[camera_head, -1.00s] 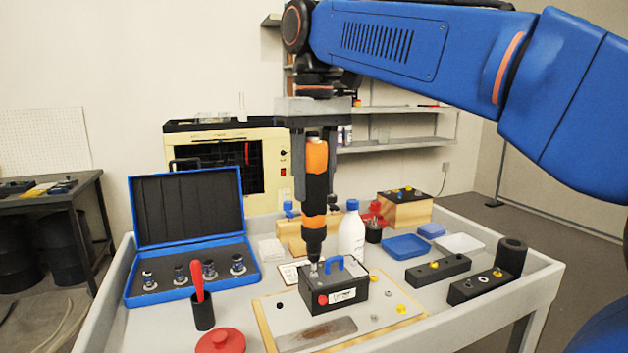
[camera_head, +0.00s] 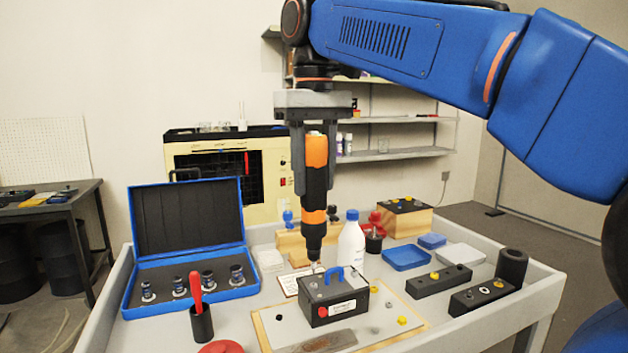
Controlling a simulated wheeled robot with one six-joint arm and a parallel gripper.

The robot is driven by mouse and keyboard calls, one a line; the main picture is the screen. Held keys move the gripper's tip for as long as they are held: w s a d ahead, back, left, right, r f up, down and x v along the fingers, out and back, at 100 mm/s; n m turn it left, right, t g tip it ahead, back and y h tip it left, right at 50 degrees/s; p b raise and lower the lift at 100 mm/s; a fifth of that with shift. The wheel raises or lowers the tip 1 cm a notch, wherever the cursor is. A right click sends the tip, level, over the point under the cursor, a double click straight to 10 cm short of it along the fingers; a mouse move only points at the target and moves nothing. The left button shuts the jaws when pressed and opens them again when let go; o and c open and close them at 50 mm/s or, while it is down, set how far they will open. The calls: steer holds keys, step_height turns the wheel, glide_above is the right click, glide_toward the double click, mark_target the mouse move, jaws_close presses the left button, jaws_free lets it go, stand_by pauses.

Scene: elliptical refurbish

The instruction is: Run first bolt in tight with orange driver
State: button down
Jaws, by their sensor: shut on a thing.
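My gripper (camera_head: 314,190) is shut on the orange driver (camera_head: 315,152), an upright orange and black tool pointing straight down. The driver's tip is at the top of a black box (camera_head: 338,306) with a blue handle (camera_head: 334,275), near its back left. A small silver bolt head (camera_head: 314,284) shows on the box top by the tip. I cannot tell whether the tip touches a bolt. The box sits on a pale board with a wooden edge (camera_head: 263,334).
An open blue case (camera_head: 190,310) with several small fittings stands left. A black cup with a red tool (camera_head: 201,323) is in front of it. A white bottle (camera_head: 351,240) stands close behind the box. Black blocks (camera_head: 438,279) and blue trays (camera_head: 406,257) lie right.

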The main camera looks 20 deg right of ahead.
mark_target(314, 142)
steer(key=shift+r, duration=2.95)
